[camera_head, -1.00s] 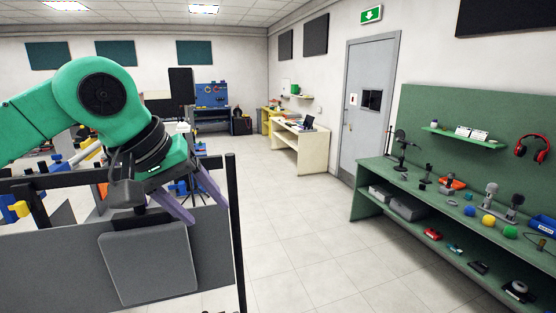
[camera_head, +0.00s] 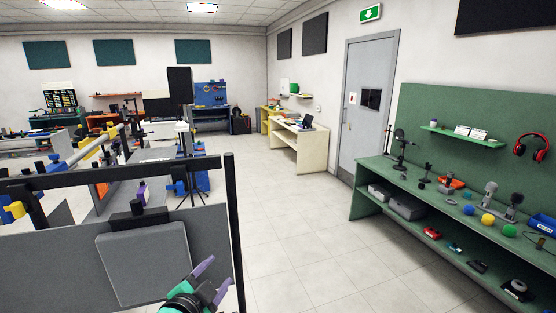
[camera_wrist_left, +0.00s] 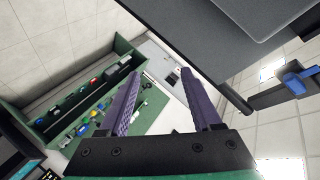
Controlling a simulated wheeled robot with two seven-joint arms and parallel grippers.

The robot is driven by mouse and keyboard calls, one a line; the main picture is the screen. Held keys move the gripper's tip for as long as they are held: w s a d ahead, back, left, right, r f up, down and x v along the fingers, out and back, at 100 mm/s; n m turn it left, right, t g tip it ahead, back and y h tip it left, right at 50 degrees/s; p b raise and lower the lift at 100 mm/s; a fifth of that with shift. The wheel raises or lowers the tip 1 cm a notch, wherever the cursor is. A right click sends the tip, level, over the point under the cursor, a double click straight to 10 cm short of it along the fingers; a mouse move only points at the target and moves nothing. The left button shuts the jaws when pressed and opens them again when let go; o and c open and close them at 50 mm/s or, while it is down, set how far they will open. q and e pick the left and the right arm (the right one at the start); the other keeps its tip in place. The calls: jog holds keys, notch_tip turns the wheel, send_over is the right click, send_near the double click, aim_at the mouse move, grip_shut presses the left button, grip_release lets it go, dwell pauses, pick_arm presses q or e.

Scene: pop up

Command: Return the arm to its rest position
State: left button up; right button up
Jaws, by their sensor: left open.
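My left gripper (camera_head: 217,275) is low in the head view, in front of the lower right part of a dark grey panel (camera_head: 60,255). Its two purple fingers are spread apart with nothing between them, as the left wrist view also shows (camera_wrist_left: 158,95). A lighter grey plate (camera_head: 150,265) is on the panel's front, with a black block (camera_head: 137,214) at its top edge. A small purple piece (camera_head: 143,192) shows just above that block. Most of my left arm is out of the head view. My right gripper is not in view.
A black frame bar (camera_head: 90,178) and upright post (camera_head: 235,230) border the panel. A green workbench (camera_head: 375,170) with tools and coloured balls stands at the right. The tiled floor (camera_head: 300,215) between is clear. The dark panel fills the wrist view's upper right (camera_wrist_left: 190,40).

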pick_arm(q)
jog(key=s+a+f+n+g+y, duration=0.1)
jog(key=s+a+f+n+g, duration=0.4)
jog(key=s+f, duration=0.55)
jog(key=s+a+f+n+g+y, duration=0.1)
jog(key=s+a+f+n+g, duration=0.35)
jog(key=s+f, duration=0.55)
notch_tip(320, 180, down, 30)
jog(key=s+r+g+b, duration=0.1)
jog(key=s+g+b, duration=0.15)
jog(key=b, duration=0.45)
jog(key=s+a+f+b, duration=0.2)
jog(key=s+f+b, duration=0.2)
jog(key=s+f, duration=1.3)
notch_tip(320, 180, down, 3)
jog(key=shift+a+r+g+b, duration=0.2)
jog(key=shift+a+g+b, duration=0.1)
jog(key=shift+g+b, duration=0.1)
jog(key=shift+m, duration=0.25)
